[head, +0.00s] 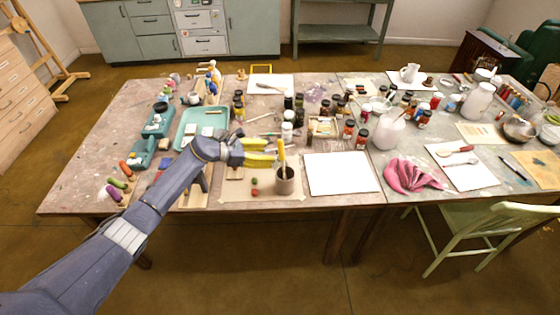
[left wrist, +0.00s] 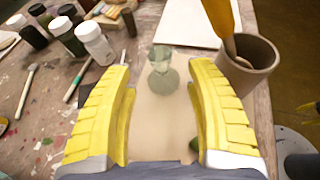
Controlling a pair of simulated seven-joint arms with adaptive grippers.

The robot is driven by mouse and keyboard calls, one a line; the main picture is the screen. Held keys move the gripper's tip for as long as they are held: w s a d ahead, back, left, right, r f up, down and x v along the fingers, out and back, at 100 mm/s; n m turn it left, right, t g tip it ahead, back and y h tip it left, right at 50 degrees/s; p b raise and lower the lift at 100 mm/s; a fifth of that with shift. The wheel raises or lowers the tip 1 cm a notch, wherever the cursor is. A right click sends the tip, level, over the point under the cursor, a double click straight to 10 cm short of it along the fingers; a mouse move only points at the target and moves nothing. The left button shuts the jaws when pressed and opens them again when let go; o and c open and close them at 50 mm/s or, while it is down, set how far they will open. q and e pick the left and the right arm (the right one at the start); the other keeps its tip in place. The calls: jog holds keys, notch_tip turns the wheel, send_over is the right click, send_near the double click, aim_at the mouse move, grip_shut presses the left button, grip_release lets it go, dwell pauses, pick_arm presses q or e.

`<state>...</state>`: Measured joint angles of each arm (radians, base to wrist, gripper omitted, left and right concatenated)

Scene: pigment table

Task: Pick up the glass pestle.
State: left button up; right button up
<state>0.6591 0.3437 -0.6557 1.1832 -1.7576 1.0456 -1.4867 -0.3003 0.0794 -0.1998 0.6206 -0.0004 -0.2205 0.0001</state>
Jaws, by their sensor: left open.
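The glass pestle (left wrist: 162,76) is a small, clear greenish piece with a narrow waist. In the left wrist view it stands on a beige sheet (left wrist: 158,120), between and a little beyond my gripper's fingers. My left gripper (head: 276,152) is open, its yellow fingers spread to either side of the pestle with gaps showing. The fingers do not visibly touch it. In the head view I cannot make the pestle out near the fingers.
A brown cup (head: 285,182) holding a yellow-handled tool stands close beside the fingers; it also shows in the left wrist view (left wrist: 250,66). Several jars (left wrist: 95,42) stand at the upper left there. A white sheet (head: 340,173) lies right of the cup, clear on top.

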pick_arm(q)
jog(key=shift+x, duration=2.55)
jog(key=shift+c, duration=0.3)
grip_shut()
